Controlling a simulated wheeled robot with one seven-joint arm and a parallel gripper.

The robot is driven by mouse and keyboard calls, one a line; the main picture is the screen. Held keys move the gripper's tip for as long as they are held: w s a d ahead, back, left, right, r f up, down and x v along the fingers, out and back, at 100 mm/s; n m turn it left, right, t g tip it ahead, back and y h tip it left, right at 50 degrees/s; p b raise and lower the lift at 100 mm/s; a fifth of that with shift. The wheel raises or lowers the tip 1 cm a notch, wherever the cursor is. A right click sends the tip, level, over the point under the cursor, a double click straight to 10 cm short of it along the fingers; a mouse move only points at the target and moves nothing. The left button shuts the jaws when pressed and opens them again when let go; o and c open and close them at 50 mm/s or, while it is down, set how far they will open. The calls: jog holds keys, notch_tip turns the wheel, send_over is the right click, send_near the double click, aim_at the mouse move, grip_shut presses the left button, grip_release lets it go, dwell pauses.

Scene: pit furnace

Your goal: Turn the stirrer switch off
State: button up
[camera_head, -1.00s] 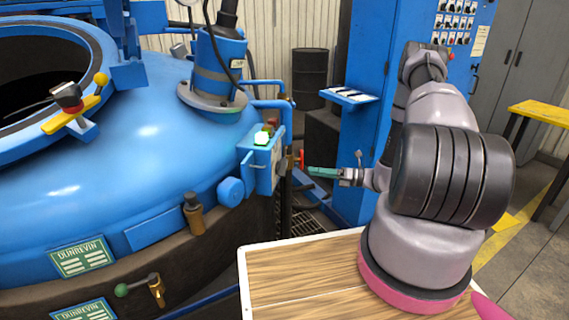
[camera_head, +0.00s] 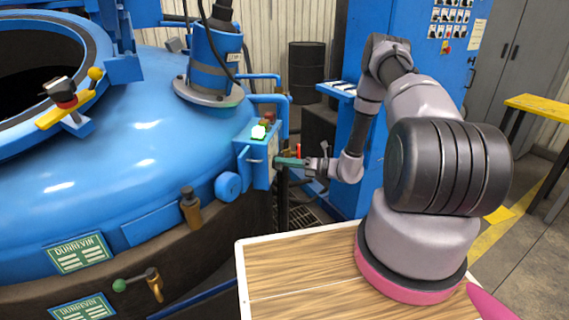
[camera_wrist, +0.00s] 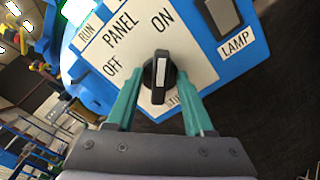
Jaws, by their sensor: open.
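The blue control box (camera_head: 246,160) sits on the side of the furnace. In the wrist view its white panel (camera_wrist: 92,47) carries OFF and ON labels and a black switch knob (camera_wrist: 160,72) with a white bar. The bar stands upright in the picture, with its top toward ON. The label below the knob is partly hidden but begins like STIR. My gripper (camera_wrist: 158,92) is open, with one teal finger on each side of the knob. I cannot tell whether either finger touches it. In the head view my gripper (camera_head: 281,162) is at the box's right face.
A green lit button (camera_head: 258,131) and a red one top the box. A LAMP label (camera_wrist: 236,44) and dark switch (camera_wrist: 222,14) lie right of the knob. A blue cabinet (camera_head: 405,120) stands behind my arm. A wooden tabletop (camera_head: 300,275) lies in front.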

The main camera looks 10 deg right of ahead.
grip_shut()
jog(key=shift+n, duration=0.4)
jog(key=n, duration=1.6)
jog(key=shift+s+n, duration=0.3)
jog(key=shift+n, duration=0.1)
jog(key=shift+a+n, duration=0.1)
jog(key=shift+n, duration=0.2)
grip_release()
